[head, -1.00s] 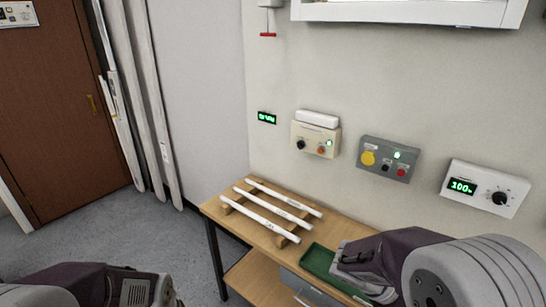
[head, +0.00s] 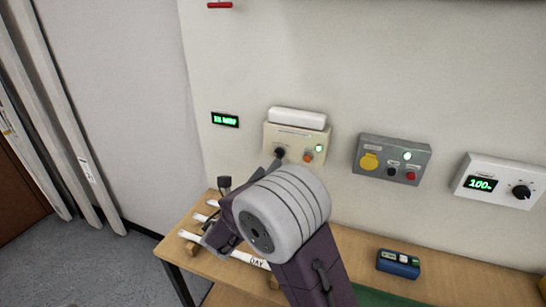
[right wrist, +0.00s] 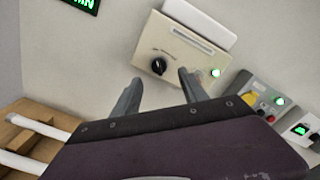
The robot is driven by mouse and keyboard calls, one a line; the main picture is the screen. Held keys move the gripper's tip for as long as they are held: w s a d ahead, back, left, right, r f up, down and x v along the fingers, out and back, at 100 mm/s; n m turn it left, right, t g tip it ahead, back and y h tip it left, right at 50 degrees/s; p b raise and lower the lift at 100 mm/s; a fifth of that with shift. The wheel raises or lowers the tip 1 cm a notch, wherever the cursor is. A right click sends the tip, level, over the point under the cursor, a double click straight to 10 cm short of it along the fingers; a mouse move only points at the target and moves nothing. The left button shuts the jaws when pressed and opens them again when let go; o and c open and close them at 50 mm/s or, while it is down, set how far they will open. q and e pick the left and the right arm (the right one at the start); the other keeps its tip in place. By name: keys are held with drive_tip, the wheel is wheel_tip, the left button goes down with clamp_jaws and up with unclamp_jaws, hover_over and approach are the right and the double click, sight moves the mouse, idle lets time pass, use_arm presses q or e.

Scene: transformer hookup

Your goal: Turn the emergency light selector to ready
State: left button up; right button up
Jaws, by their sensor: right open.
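The emergency light unit (head: 292,134) is a cream box on the wall under a white lamp. It has a black selector knob (head: 279,152), an orange button and a lit green light. In the right wrist view the knob (right wrist: 159,66) shows a pale pointer mark; its exact setting is too small to read. My right gripper (right wrist: 159,78) is open and empty, its two fingertips just below and to either side of the knob in that view. Contact cannot be told. In the head view one fingertip of the right gripper (head: 273,166) shows near the knob. My left gripper is out of view.
A small green display (head: 225,120) hangs left of the unit. A grey panel (head: 420,150) and a white dial box (head: 495,170) are to the right. Below, the wooden bench (head: 450,285) carries white tubes (head: 250,259) and a blue box (head: 398,264).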

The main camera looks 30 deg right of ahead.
sight(277, 156)
drive_tip(key=x, duration=0.6)
drive_tip(key=shift+w+d+f, duration=0.1)
drive_tip(key=shift+w+f, duration=0.05)
drive_tip(key=shift+w+d+p, duration=0.3)
drive_tip(key=shift+d+p, duration=0.05)
drive_tip(key=shift+d, duration=0.15)
drive_tip(key=shift+w, duration=0.2)
clamp_jaws()
